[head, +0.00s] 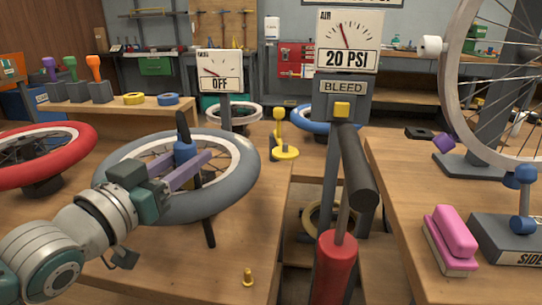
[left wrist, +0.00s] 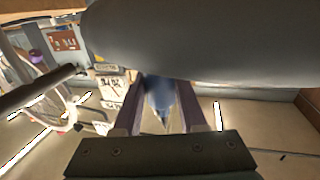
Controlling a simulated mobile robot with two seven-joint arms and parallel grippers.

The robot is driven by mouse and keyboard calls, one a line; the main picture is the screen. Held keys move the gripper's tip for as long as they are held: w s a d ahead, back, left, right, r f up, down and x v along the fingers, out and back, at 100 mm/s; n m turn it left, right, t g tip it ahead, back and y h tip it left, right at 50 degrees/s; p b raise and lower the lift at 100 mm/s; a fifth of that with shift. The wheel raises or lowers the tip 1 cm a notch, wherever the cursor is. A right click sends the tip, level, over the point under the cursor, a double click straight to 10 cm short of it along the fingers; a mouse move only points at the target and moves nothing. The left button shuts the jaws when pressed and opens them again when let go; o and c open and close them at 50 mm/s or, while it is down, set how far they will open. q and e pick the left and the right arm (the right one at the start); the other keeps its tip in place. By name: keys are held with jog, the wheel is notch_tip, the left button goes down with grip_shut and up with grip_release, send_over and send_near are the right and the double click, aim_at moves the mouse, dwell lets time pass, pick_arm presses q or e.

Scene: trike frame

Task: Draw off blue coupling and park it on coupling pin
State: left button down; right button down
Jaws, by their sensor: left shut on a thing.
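The blue coupling (head: 185,152) is between the purple fingers of my left gripper (head: 192,166), which is shut on it, in front of the grey-tyred wheel (head: 245,175). A dark rod-like piece stands up from the coupling's top. The coupling (left wrist: 160,95) also shows between the fingers in the left wrist view, below the large grey tyre. Whether it still sits on a valve is hidden. A small brass-yellow pin (head: 247,277) stands upright on the bench near its front edge; I cannot tell for sure that it is the coupling pin. My right gripper is out of view.
A red-tyred wheel (head: 40,155) lies at the left. A red pump (head: 336,265) with a dark handle (head: 360,170) stands in the gap between benches. A gauge sign reads 20 PSI (head: 347,58). A pink block (head: 450,235) lies on the right bench. The bench around the pin is clear.

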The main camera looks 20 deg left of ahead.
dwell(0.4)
pick_arm(q)
jog(key=shift+r, duration=0.45)
notch_tip(320, 180, up, 19)
jog(key=p, duration=0.7)
jog(key=shift+r, duration=0.1)
jog(key=shift+r, duration=0.1)
jog(key=shift+r+p, duration=1.9)
jog(key=shift+p, duration=0.45)
